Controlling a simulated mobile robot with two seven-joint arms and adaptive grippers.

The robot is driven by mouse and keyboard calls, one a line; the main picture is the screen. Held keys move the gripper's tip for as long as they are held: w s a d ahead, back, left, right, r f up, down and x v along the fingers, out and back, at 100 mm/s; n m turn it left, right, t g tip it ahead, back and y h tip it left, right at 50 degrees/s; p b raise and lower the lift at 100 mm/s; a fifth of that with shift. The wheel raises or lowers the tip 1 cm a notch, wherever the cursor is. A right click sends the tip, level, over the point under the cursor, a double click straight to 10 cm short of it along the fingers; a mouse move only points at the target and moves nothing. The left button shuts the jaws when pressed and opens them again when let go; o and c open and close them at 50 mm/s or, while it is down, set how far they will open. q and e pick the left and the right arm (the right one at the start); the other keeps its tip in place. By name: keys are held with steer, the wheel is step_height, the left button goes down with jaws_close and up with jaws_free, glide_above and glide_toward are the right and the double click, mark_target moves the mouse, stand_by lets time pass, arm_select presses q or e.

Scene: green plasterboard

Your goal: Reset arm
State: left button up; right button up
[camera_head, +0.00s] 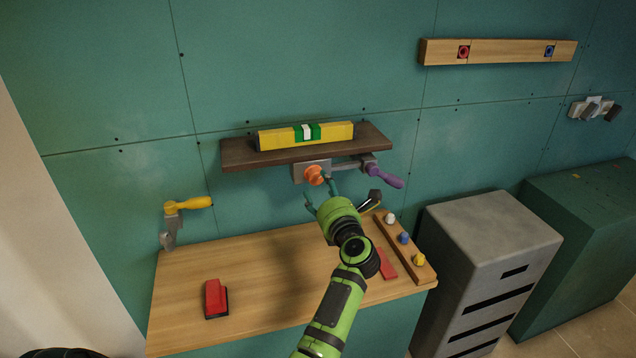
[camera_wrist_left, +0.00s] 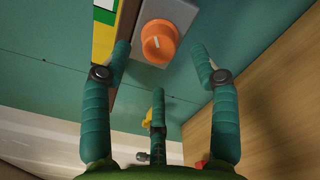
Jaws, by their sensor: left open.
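My left gripper (camera_head: 338,195) is open and empty in the head view, above the back of the wooden worktop (camera_head: 255,270). Its fingers point at the wall, just below an orange knob (camera_head: 314,175) on a grey plate under the shelf. In the left wrist view my three teal fingers (camera_wrist_left: 160,60) are spread. The orange knob (camera_wrist_left: 158,42) shows beyond them, between the two upper fingertips, and no finger is closed on it. Whether a fingertip touches the knob or plate is unclear. My right gripper is not in view.
A dark shelf (camera_head: 225,155) holds a yellow level (camera_head: 280,137). A purple-handled lever (camera_head: 385,177) is right of the knob; a yellow-handled lever (camera_head: 190,204) is at left. A red-topped block (camera_head: 215,298) and a knob strip (camera_head: 390,237) sit on the worktop. Grey drawers (camera_head: 485,245) stand right.

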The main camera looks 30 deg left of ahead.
arm_select(q)
steer(key=v, duration=0.2)
steer(key=shift+s+d, duration=0.2)
stand_by(0.3)
